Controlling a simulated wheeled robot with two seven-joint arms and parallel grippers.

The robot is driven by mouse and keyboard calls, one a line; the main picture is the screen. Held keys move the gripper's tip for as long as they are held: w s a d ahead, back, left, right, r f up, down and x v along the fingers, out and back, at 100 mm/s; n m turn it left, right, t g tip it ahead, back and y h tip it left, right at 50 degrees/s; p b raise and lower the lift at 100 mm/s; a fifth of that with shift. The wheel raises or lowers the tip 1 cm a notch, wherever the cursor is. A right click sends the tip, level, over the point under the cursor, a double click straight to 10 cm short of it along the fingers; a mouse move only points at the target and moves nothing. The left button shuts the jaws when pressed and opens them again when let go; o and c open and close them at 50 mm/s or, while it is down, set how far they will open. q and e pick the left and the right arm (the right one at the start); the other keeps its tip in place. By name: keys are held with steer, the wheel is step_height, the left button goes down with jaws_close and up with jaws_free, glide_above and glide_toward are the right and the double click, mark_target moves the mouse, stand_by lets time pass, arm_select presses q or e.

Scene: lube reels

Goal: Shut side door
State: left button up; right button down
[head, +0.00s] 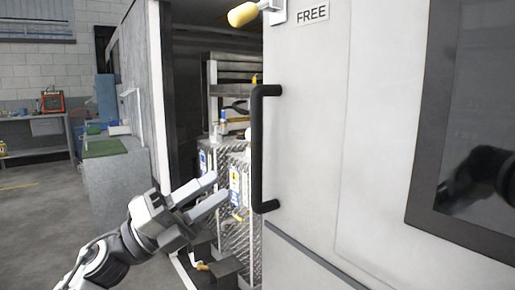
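The side door (310,140) is a large white panel filling the right half of the head view, with a dark window at far right. A vertical black bar handle (257,150) sits near its left edge. To the left of the door a dark opening shows shelves inside, so the door stands open. My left gripper (220,189) is in front of the opening, a little left of the handle's lower half and not around it. Its two fingers are apart with nothing seen between them. My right gripper is not in view; a dark arm-like reflection shows in the window.
A white door frame post (158,100) stands left of the opening. Inside are shelves (232,92) and metal tread-plate boxes (240,205). A grey cabinet with a green top (104,148) and a workbench (35,120) stand at the left. The floor at far left is clear.

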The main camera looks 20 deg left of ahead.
mark_target(256, 130)
arm_select(q)
steer(key=s+a+r+m+g+y+b, duration=0.25)
steer(key=a+r+m+y, duration=0.3)
steer(key=r+m, duration=0.5)
steer(key=shift+m, duration=0.65)
steer(key=p+x, duration=0.1)
steer(key=x, duration=0.4)
steer(key=p+x, duration=0.1)
steer(key=x, duration=0.4)
steer(key=f+p+x, duration=0.1)
steer(key=p+x, duration=0.1)
steer(key=x, duration=0.3)
steer(key=shift+w+a+f, duration=0.1)
steer(key=shift+w+f, duration=0.05)
steer(key=shift+w, duration=0.35)
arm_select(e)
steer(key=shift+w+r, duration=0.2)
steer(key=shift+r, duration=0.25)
arm_select(q)
jaws_close()
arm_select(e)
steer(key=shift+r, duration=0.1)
